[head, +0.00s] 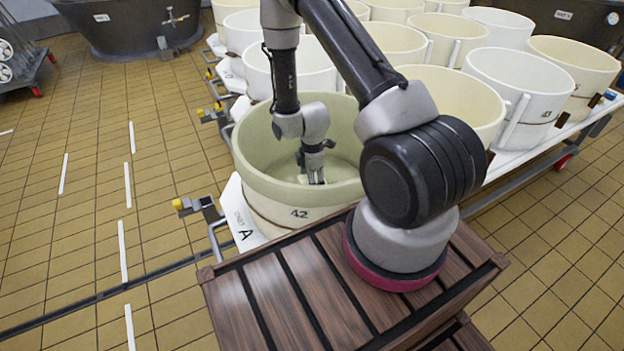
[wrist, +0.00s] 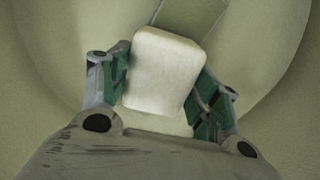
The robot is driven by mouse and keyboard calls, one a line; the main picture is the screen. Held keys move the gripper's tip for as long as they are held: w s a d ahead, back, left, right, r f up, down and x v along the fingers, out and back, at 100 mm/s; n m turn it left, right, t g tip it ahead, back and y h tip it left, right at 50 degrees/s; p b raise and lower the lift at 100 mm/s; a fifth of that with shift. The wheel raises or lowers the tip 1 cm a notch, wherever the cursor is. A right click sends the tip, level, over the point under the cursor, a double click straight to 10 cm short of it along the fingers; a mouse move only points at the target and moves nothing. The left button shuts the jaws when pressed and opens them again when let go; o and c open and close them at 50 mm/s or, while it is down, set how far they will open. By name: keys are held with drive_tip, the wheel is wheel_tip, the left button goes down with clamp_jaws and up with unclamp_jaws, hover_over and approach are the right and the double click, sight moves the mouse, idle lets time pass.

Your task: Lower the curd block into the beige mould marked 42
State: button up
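The beige mould marked 42 (head: 262,188) stands at the front end of the rack, an open round tub with its number on the outer wall. My gripper (head: 315,178) points down inside it, below the rim. In the wrist view my gripper (wrist: 166,75) has one green-padded finger on each side of the whitish curd block (wrist: 165,68), and they appear shut on it. The block looks slightly tilted between the fingers. Only a small pale part of the block (head: 302,180) shows in the head view. Whether its underside touches the mould floor is hidden.
Several cream and white moulds stand close behind and to the right, including one marked 43 (head: 517,95). A brown slatted crate (head: 290,300) stands in front. A dark vat (head: 130,25) is at the back left.

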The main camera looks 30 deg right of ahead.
drive_tip(key=o, duration=0.4)
drive_tip(key=shift+c, duration=0.2)
wheel_tip(320, 180, up, 12)
drive_tip(key=s+r+m+g, duration=0.3)
drive_tip(key=s+r+m, duration=0.2)
drive_tip(key=s+m, duration=0.3)
drive_tip(key=s+r+m+t, duration=0.2)
drive_tip(key=s+r, duration=0.2)
drive_tip(key=r, duration=0.6)
drive_tip(key=s+d+r+m+t, duration=0.1)
drive_tip(key=s+r+m+t, duration=0.2)
drive_tip(key=r, duration=0.8)
drive_tip(key=s+r+m+t, duration=0.2)
drive_tip(key=s+r, duration=0.3)
drive_tip(key=r, duration=0.5)
drive_tip(key=shift+s+d+r+m, duration=0.2)
drive_tip(key=shift+s+r+m, duration=0.15)
drive_tip(key=shift+m, duration=0.15)
